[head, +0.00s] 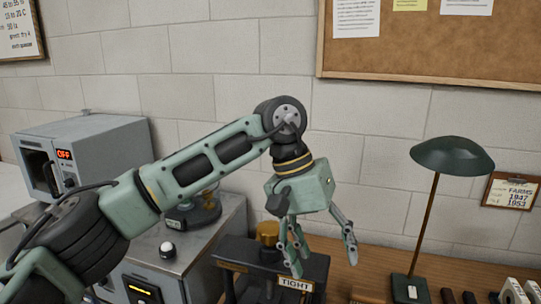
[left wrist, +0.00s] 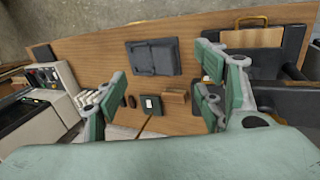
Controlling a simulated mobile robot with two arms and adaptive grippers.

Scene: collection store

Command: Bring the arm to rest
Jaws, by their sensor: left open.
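My left arm reaches in from the left in the head view, bent at a black joint, with its gripper (head: 322,262) hanging down above the wooden desk. The fingers are apart with nothing between them. In the left wrist view the same gripper (left wrist: 155,98) shows its green fingers spread to either side, with the desk top (left wrist: 105,55) below. Part of the desk is hidden behind the gripper and arm. My right gripper is in neither view.
A black stand labelled TIGHT (head: 296,284) is close behind the fingers. A green desk lamp (head: 452,157) stands to the right. A grey oven reading OFF (head: 110,140) and a grey cabinet (head: 222,232) are at left. A dark flat case (left wrist: 153,58) lies on the desk.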

